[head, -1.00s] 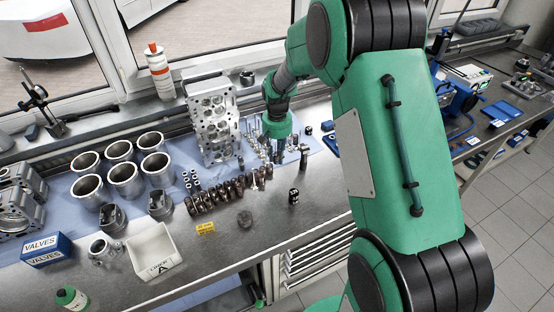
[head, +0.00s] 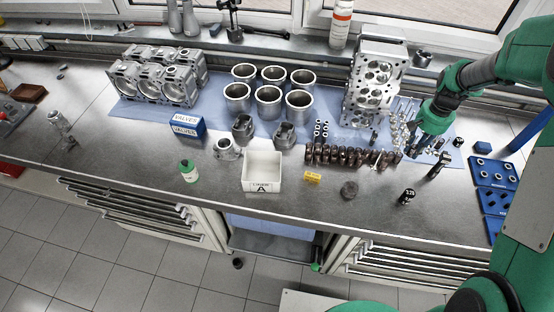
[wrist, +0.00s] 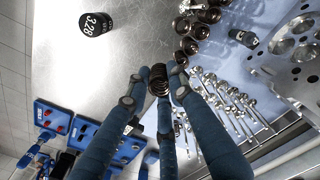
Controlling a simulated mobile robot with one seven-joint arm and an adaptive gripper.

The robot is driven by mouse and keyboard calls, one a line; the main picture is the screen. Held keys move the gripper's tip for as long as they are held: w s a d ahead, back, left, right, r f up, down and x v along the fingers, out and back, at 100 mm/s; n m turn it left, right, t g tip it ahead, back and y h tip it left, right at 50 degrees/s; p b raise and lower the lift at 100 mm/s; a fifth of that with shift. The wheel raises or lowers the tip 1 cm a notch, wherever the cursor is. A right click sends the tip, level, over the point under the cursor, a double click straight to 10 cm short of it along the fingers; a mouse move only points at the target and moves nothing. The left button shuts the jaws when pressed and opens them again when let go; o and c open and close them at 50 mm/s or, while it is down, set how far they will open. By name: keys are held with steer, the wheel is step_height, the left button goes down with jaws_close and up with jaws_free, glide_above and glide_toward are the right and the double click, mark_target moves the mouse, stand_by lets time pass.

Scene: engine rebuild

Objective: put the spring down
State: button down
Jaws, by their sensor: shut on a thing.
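My gripper (wrist: 160,82) is shut on a dark coil spring (wrist: 158,78), held between the blue fingertips in the wrist view. In the head view my gripper (head: 412,148) is at the right, just right of a row of brown springs (head: 345,155) on the bench; the held spring is too small to tell there. Some of the row's springs (wrist: 190,45) also show near the top of the wrist view, apart from the held one. I cannot tell how high the held spring is above the bench.
Several valves (wrist: 225,105) lie beside the fingers. A black cylinder marked 3.28 (wrist: 97,24) stands on bare bench (head: 330,205). The cylinder head (head: 375,85) rises behind the springs. Blue trays (head: 493,172) are at the right.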

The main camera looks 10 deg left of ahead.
step_height(320, 180, up, 6)
steer(key=f, duration=0.1)
steer(key=a+n, duration=0.4)
steer(key=a, duration=2.2)
steer(key=s+a+n, duration=0.3)
steer(key=s+a, duration=0.3)
steer(key=a, duration=0.7)
steer(key=s+a+n, duration=0.2)
steer(key=s+a, duration=0.5)
steer(key=a, duration=0.5)
steer(key=shift+w+a+f, duration=0.1)
steer(key=shift+a+f, duration=0.05)
steer(key=shift+f, duration=2.3)
steer(key=shift+f+b, duration=0.5)
steer(key=shift+f, duration=2)
